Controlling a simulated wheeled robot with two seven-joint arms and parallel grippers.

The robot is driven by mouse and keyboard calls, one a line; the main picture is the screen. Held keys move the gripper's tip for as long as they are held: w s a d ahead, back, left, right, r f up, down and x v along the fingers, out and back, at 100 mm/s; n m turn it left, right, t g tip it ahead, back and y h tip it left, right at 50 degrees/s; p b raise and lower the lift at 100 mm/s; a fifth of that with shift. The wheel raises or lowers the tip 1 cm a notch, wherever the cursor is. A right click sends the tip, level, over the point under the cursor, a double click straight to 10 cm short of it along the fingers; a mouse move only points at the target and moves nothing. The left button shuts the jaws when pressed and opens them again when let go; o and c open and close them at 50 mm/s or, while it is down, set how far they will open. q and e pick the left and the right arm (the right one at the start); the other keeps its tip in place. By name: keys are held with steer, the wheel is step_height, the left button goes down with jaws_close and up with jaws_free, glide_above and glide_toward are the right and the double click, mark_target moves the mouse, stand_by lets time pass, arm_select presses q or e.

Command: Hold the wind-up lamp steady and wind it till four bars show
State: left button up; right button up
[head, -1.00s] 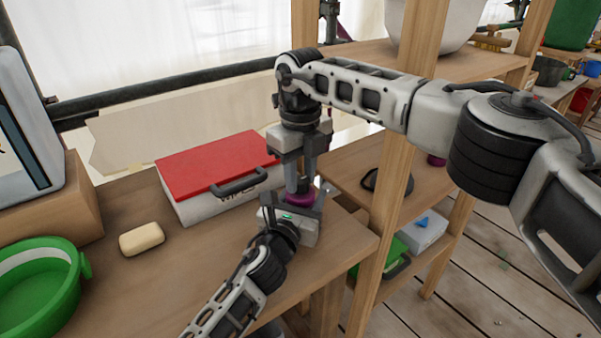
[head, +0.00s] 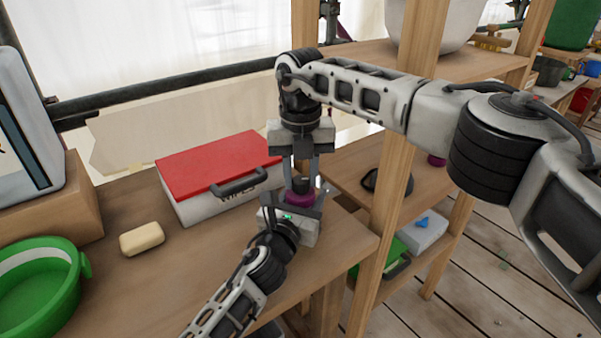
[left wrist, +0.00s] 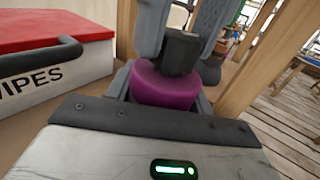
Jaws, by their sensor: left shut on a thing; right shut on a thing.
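The wind-up lamp is a squat purple body (head: 299,198) with a dark knob on top, standing upright at the right end of the wooden bench. In the left wrist view, the purple body (left wrist: 163,88) and black knob (left wrist: 180,50) are close up. My left gripper (head: 298,203) is shut around the purple body, low down. My right gripper (head: 303,178) points down from above, with its fingers shut on either side of the knob; these fingers also show in the left wrist view (left wrist: 182,35). I cannot see any charge bars on the lamp; its far side is hidden.
A red-lidded wipes box (head: 218,178) sits just left of the lamp. A cream block (head: 142,238) and a green tub (head: 38,285) are further left. A wooden shelf post (head: 393,200) stands close on the right, and the bench's front is clear.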

mark_target(301, 180)
steer(key=shift+w, duration=0.1)
stand_by(0.3)
steer(key=o, duration=1)
steer(key=shift+r, duration=0.15)
step_height(301, 180, up, 12)
steer(key=shift+f, duration=0.1)
